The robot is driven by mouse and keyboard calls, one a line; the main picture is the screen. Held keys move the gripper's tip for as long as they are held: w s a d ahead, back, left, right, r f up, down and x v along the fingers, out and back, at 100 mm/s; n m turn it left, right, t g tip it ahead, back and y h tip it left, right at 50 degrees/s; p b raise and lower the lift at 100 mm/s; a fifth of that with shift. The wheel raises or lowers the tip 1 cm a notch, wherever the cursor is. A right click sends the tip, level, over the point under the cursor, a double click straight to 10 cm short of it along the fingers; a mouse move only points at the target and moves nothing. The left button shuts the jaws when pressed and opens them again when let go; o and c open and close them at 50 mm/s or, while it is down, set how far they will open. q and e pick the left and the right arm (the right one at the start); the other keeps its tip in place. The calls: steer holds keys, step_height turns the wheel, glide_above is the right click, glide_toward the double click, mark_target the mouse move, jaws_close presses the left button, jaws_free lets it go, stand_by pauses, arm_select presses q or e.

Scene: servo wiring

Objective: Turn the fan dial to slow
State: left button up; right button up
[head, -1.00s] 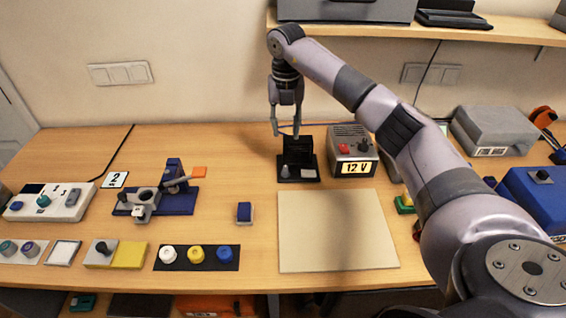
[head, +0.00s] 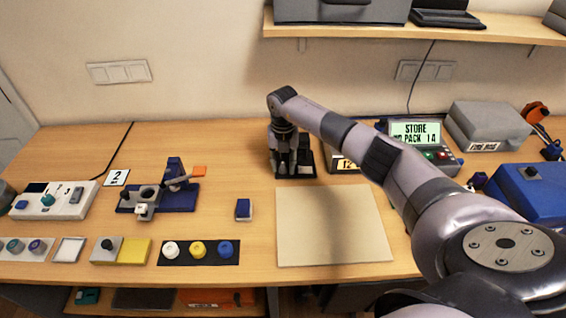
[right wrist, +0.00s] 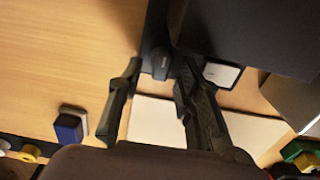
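The fan is a black unit (head: 308,158) on a dark base at the back middle of the table, partly hidden by my right gripper in the head view. In the right wrist view its dark housing (right wrist: 250,40) fills the upper right. My right gripper (head: 288,170) points down over the base, fingers apart. In the right wrist view the dial shows between its fingertips; I cannot tell whether they touch it. The dial's setting is not readable. My left gripper is out of view.
A 12 V supply (head: 345,164) stands close right of the fan, mostly behind my right arm. A display unit (head: 415,132) is farther right. A beige mat (head: 330,225) lies clear in front. A small blue block (head: 243,209) and a blue fixture (head: 180,198) lie left.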

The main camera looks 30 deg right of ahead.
steer(key=shift+c, duration=0.4)
jaws_close()
